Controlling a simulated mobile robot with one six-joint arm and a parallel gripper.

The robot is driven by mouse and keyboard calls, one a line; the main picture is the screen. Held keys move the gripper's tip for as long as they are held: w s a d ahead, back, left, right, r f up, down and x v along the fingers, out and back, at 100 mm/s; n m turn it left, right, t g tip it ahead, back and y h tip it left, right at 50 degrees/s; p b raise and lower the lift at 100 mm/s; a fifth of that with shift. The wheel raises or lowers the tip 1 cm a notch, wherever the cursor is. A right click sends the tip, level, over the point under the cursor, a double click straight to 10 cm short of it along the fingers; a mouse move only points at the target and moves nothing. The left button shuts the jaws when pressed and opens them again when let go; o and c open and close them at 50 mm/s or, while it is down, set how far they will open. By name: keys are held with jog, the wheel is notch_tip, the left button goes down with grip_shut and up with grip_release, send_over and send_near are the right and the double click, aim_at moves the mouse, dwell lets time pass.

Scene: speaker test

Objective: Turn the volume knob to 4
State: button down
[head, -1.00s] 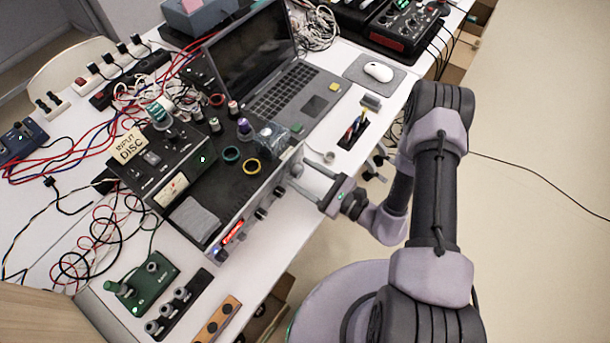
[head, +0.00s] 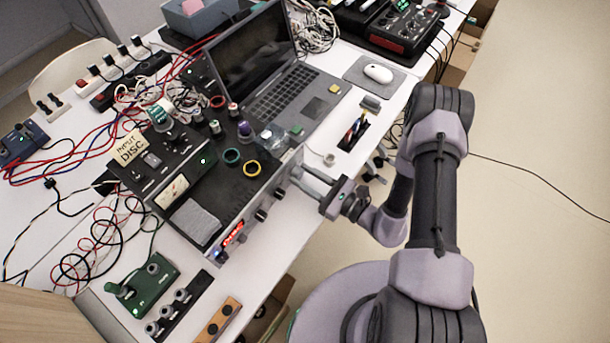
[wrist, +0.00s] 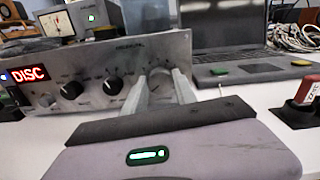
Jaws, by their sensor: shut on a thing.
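The amplifier's silver front panel (wrist: 120,62) fills the left and middle of the wrist view, with a red lit display reading DISC (wrist: 28,75). I cannot read the knob's pointer or scale. In the head view my gripper (head: 298,174) meets the front panel (head: 255,200) near its right end, and the knob is mostly hidden there.
Two black knobs (wrist: 71,90) and (wrist: 113,85) sit left of the volume knob. A laptop (head: 280,80) stands behind and right of the amplifier. Red-topped switch (wrist: 306,90) is at the wrist view's right.

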jog(key=m+p, duration=0.1)
jog(key=m, duration=0.8)
jog(key=shift+w+d+m, duration=0.1)
jog(key=shift+m, duration=0.3)
jog(key=m, duration=0.5)
jog(key=shift+f+p, duration=0.1)
jog(key=shift+p, duration=0.3)
jog(key=m, duration=0.4)
jog(key=shift+f+m, duration=0.1)
jog(key=shift+m, duration=0.4)
jog(key=c, duration=1)
grip_release()
jog(key=shift+d, duration=0.15)
